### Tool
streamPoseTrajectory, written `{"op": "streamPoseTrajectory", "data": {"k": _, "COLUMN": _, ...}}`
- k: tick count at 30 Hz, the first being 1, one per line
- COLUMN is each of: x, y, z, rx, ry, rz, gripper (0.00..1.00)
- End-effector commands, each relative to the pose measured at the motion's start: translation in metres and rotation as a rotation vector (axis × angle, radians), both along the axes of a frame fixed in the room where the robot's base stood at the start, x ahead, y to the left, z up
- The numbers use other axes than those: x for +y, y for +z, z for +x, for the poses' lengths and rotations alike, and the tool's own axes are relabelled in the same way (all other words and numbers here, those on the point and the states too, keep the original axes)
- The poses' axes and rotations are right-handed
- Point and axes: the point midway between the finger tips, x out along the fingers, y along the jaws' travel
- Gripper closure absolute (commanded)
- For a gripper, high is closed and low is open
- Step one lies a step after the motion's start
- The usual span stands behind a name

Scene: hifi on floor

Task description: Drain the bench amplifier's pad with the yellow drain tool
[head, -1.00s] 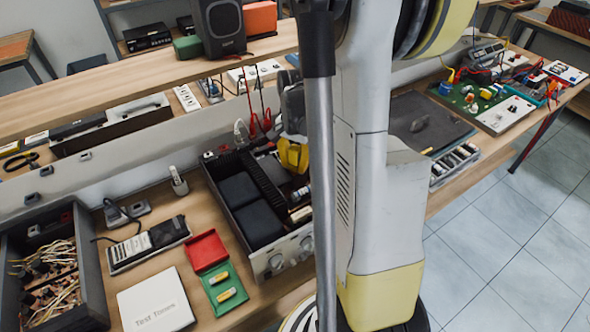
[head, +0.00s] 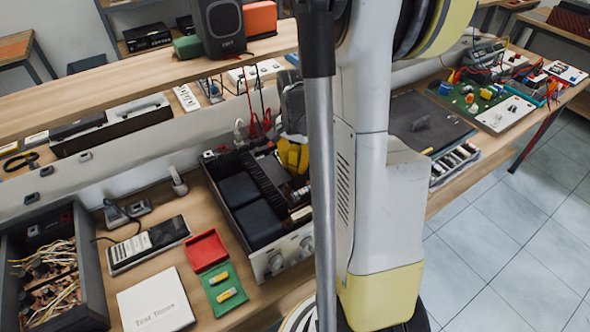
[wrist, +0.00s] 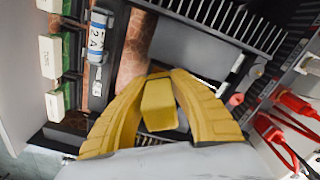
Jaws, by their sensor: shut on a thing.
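The bench amplifier is the open grey chassis (head: 262,262) right of the middle of the bench, with knobs on its front and dark blocks inside. My gripper (head: 293,153) is over its back right part, partly hidden by my arm. In the wrist view, my yellow fingers (wrist: 163,78) are closed on the sides of a yellow block, the drain tool (wrist: 158,108). Its far end is hidden. A copper-coloured cylinder (wrist: 137,48) and a blue-and-white part (wrist: 98,38) lie beyond the fingers. I cannot make out the pad or whether the tool touches anything.
Black fins (wrist: 225,22) and red plugs with leads (wrist: 285,125) are close to the fingers in the wrist view. A green tray (head: 224,288), a red tray (head: 206,250), a meter (head: 150,243) and an open wire-filled box (head: 92,285) stand left of the amplifier.

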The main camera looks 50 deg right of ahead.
Motion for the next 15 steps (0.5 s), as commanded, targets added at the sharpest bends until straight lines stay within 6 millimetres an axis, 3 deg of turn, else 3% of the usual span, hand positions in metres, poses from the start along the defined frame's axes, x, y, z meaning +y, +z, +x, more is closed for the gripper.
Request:
{"op": "streamPoseTrajectory", "data": {"k": 8, "x": 0.0, "y": 0.002, "z": 0.0, "rx": 0.0, "ry": 0.0, "rz": 0.0, "gripper": 1.0}}
{"op": "streamPoseTrajectory", "data": {"k": 15, "x": 0.0, "y": 0.018, "z": 0.0, "rx": 0.0, "ry": 0.0, "rz": 0.0, "gripper": 1.0}}
